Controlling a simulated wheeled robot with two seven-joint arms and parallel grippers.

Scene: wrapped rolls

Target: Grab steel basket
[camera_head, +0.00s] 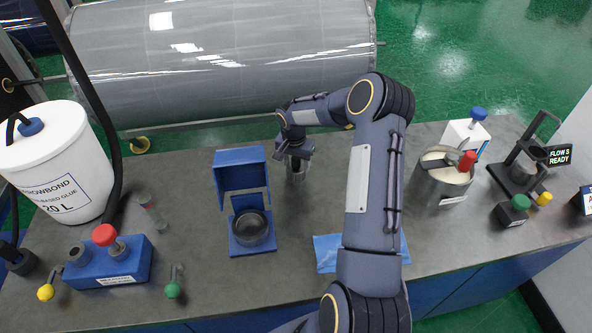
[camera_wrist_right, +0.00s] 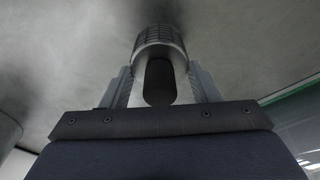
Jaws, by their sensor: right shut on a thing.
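My right gripper (camera_head: 298,168) is over the bench just right of the blue stand, pointing down. In the right wrist view its two fingers (camera_wrist_right: 160,85) close from both sides on the dark, rounded handle of a ribbed metal cylinder. This cylinder (camera_wrist_right: 159,34) looks like the steel basket; it lies beyond the fingertips, close to the grey bench surface. I cannot tell whether it touches the bench. In the head view the gripper and wrist mostly hide it. My left gripper is not in view.
A blue stand (camera_head: 240,168) with a dark round cup (camera_head: 250,229) is left of the gripper. A white bucket (camera_head: 55,160) and blue box (camera_head: 110,262) are further left. A steel pot (camera_head: 440,185) stands right. A large wrapped roll (camera_head: 220,60) lies behind the bench.

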